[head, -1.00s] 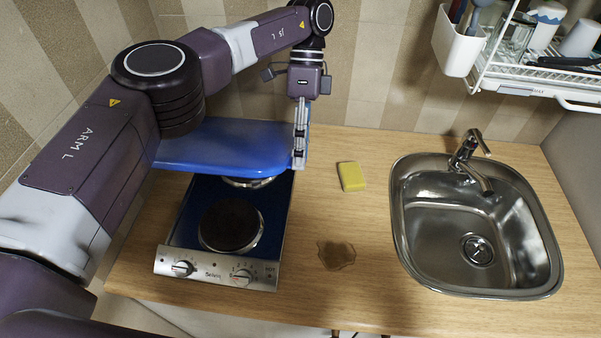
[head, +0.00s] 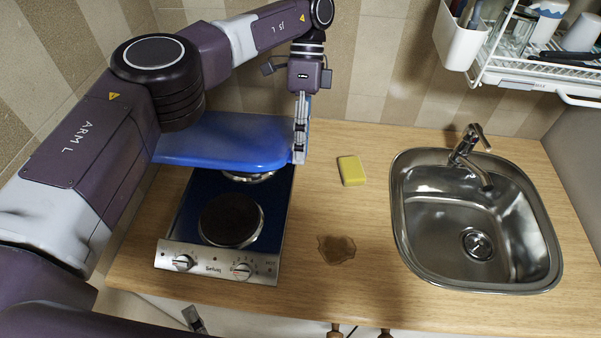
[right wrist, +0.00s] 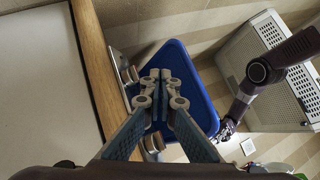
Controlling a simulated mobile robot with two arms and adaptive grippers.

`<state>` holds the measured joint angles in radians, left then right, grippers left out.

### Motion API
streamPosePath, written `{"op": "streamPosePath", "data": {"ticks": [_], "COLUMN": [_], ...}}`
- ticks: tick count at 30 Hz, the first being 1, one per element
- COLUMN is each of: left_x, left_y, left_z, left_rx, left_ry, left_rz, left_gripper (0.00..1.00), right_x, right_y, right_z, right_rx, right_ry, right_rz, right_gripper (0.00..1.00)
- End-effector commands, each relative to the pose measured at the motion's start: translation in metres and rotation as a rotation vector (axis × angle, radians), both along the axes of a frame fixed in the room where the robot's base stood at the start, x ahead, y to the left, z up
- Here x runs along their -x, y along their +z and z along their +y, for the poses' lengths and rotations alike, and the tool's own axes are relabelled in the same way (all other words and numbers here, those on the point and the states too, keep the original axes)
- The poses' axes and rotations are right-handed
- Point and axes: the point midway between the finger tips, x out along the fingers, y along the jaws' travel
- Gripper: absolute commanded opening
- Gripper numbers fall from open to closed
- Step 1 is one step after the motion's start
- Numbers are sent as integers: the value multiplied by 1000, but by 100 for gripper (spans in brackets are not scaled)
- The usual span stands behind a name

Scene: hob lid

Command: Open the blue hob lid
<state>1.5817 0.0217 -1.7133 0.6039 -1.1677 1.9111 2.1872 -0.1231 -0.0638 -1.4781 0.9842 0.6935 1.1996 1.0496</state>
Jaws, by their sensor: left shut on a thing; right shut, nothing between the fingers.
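The blue lid (head: 225,143) is partly raised over the back of the hob (head: 217,263). It hides part of the rear plate, while the front plate (head: 230,220) is uncovered. My left gripper (head: 299,157) is shut on the lid's right edge near its front corner. My right gripper (head: 196,322) shows low in the head view, in front of the counter, shut and empty. In the right wrist view its closed fingers (right wrist: 160,76) overlap the blue lid (right wrist: 199,104) in the picture; any contact cannot be told.
A yellow sponge (head: 351,170) and a brown spill (head: 336,249) lie on the wooden counter (head: 335,205) right of the hob. The sink (head: 420,270) with its tap (head: 470,155) is further right. A dish rack (head: 530,72) hangs above. My left arm crosses above the left side.

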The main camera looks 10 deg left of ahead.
Motion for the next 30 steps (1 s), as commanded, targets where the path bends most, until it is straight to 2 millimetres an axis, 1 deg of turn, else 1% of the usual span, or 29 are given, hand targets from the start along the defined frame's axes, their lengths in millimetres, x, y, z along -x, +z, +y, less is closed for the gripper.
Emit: {"op": "streamPosePath", "data": {"ticks": [1,2,5,6,8,9,11,12,15,18,21,23,26,30], "left_x": [1,1,1,1,1,1,1,1,1,1,1,1,1,1], "left_y": [0,0,0,0,0,0,0,0,0,0,0,0,0,0], "left_z": [0,0,0,0,0,0,0,0,0,0,0,0,0,0], "left_rx": [0,0,-1,-1,-1,-1,0,0,-1,-1,-1,-1,-1,-1], "left_ry": [-2,-2,-3,-3,-3,-3,-4,-4,-4,-4,-4,-4,-4,-4], "left_rz": [3,3,3,3,4,4,4,4,4,3,3,3,3,3], "left_gripper": [0,0,0,0,0,0,0,0,0,0,0,0,0,0], "right_x": [-7,-13,-40,-53,-74,-89,-109,-122,-147,-163,-172,-177,-185,-206], "right_y": [13,20,33,36,40,43,46,47,50,52,54,54,57,64], "right_z": [-7,-12,-30,-39,-54,-66,-85,-99,-130,-154,-169,-174,-176,-176], "right_rx": [-99,-157,-331,-400,-508,-583,-697,-771,-934,-1052,-1123,-1146,-1159,-1160], "right_ry": [-18,-28,-66,-81,-107,-122,-144,-158,-180,-191,-194,-195,-194,-193], "right_rz": [51,84,196,240,302,341,390,416,462,484,492,494,495,493], "right_gripper": [0,0,0,0,0,0,0,0,0,0,0,0,0,0]}}
